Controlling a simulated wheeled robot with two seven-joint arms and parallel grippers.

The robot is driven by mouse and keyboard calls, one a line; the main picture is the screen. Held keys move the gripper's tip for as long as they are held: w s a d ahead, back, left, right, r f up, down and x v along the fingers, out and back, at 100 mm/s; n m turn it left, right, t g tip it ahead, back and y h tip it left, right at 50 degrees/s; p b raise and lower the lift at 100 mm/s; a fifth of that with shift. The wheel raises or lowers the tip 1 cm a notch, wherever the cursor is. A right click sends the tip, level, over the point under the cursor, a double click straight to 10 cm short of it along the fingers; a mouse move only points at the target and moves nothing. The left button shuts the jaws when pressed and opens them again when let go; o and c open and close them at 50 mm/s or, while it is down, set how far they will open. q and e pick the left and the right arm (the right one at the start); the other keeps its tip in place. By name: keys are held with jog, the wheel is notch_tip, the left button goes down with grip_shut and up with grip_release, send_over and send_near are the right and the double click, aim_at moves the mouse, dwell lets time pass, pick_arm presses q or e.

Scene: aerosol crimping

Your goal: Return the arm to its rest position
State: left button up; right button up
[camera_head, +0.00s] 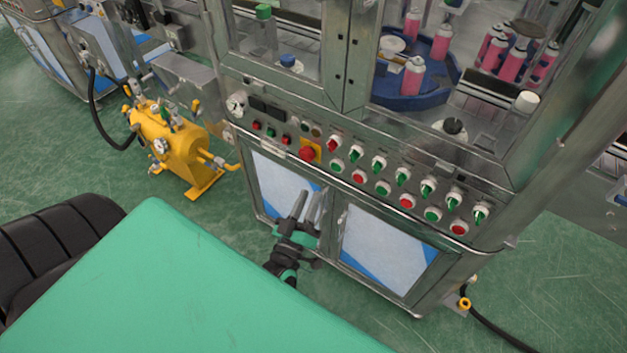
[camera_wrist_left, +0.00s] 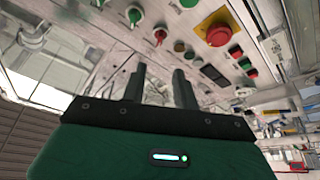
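My left gripper (camera_head: 309,196) is in front of the lower cabinet doors of the crimping machine (camera_head: 330,170), below its control panel. Its two dark fingers are parallel with an empty gap between them. In the left wrist view the fingers (camera_wrist_left: 159,78) point toward the panel, also with nothing between them. Whether they touch the machine cannot be told, but no button is held. My right gripper is not in either view.
The control panel carries a red emergency button (camera_head: 307,154) and rows of green and red switches. A yellow tank (camera_head: 172,145) stands on the floor at left. Pink cans (camera_head: 413,76) stand behind glass above. Green floor (camera_head: 545,290) is free at lower right, apart from a black hose.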

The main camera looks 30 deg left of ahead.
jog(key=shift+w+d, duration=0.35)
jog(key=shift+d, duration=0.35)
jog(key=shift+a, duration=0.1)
